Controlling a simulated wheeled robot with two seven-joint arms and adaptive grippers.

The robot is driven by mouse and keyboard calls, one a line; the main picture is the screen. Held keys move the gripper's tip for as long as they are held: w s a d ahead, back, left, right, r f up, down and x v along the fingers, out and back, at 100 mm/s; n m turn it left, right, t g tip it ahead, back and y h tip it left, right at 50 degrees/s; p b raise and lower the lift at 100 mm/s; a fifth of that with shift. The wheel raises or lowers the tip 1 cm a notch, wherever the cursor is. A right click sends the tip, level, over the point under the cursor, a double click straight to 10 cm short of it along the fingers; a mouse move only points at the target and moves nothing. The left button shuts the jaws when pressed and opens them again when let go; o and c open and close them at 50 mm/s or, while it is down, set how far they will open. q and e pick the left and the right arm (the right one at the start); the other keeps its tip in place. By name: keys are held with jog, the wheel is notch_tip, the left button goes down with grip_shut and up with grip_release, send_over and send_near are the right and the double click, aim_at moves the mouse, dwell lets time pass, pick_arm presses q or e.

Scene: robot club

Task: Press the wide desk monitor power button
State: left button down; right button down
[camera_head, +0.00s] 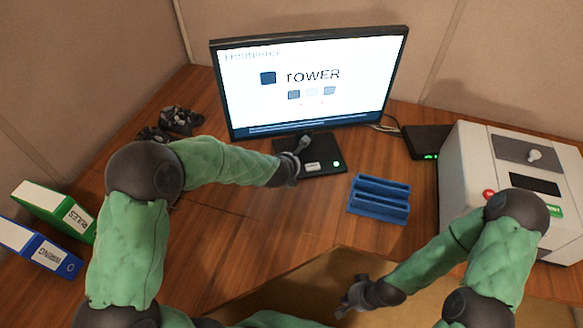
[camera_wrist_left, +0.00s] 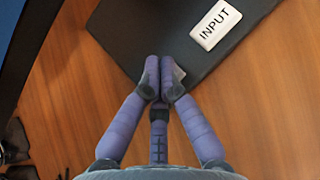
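The wide desk monitor (camera_head: 312,112) stands lit at the back of the desk and shows the word TOWER. Its black base (camera_head: 322,142) carries a white block (camera_head: 312,165) and a small glowing green-white button (camera_head: 336,164) to the right of it. In the left wrist view the base (camera_wrist_left: 165,25) shows with the white block labelled INPUT (camera_wrist_left: 216,24); the green-white button is not in that view. My left gripper (camera_head: 304,143) is over the base; its fingertips (camera_wrist_left: 162,77) are together and empty, left of and below the INPUT block. My right gripper (camera_head: 350,298) is open and empty near the desk's front edge.
A blue slotted holder (camera_head: 380,198) lies right of the base. A black box with green lights (camera_head: 428,142) and a white machine (camera_head: 470,180) stand farther right. Game controllers (camera_head: 178,120) and green and blue binders (camera_head: 45,205) are at the left.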

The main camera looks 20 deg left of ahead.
pick_arm(q)
notch_tip(320, 180, up, 6)
jog(key=p, duration=0.5)
dwell(0.4)
